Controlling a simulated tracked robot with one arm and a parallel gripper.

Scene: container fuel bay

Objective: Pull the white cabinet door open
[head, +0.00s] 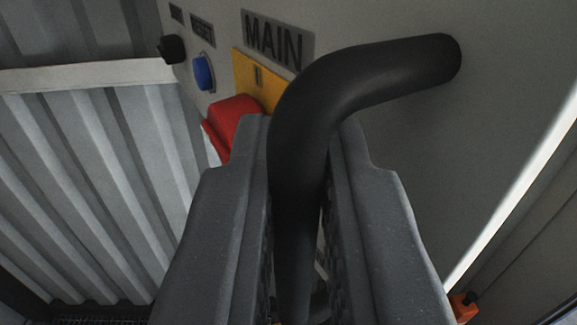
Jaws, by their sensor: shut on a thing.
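The white cabinet door (500,130) fills the upper right and looks grey in this light. A thick black bent handle (370,80) stands out from it and runs down toward me. My gripper (305,165) is shut on the handle, with one dark grey finger on each side of its lower length. The handle's lower end is mostly hidden between the fingers. A bright strip runs along the door's right side; I cannot tell whether the door is ajar.
Left of the handle are a MAIN label (278,40), a yellow plate (262,82), a red switch (233,118), a blue button (204,71) and a black knob (172,48). A corrugated metal wall (90,180) stands at left. A small orange thing (463,307) is at lower right.

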